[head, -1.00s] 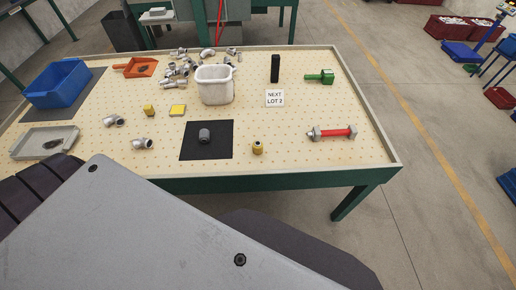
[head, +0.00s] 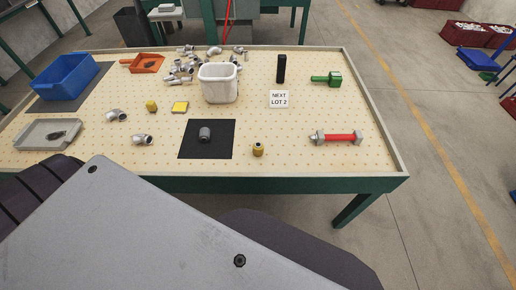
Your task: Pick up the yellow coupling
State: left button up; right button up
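A small yellow coupling (head: 258,150) with a dark opening on top stands upright near the front edge of the table (head: 300,172). It is right of a black mat (head: 190,150). Another small yellow piece (head: 151,106) stands farther back on the left; its exact shape is too small to tell. Neither of my grippers is in view. Nothing touches the yellow coupling.
A grey ribbed fitting (head: 205,134) lies on the black mat. A white bin (head: 218,84), yellow pad (head: 180,107), "NEXT LOT 2" sign (head: 279,99), black cylinder (head: 281,69) and red-handled tool (head: 338,138) stand around. A blue bin (head: 64,80) and grey tray (head: 47,135) are left.

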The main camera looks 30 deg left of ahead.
aim_at(258, 147)
jog(key=i+l+u, duration=0.45)
jog(key=l+u, duration=0.15)
jog(key=i+l+u, duration=0.25)
jog(key=l, duration=0.3)
jog(key=k+u, duration=0.1)
jog(key=u, duration=0.9)
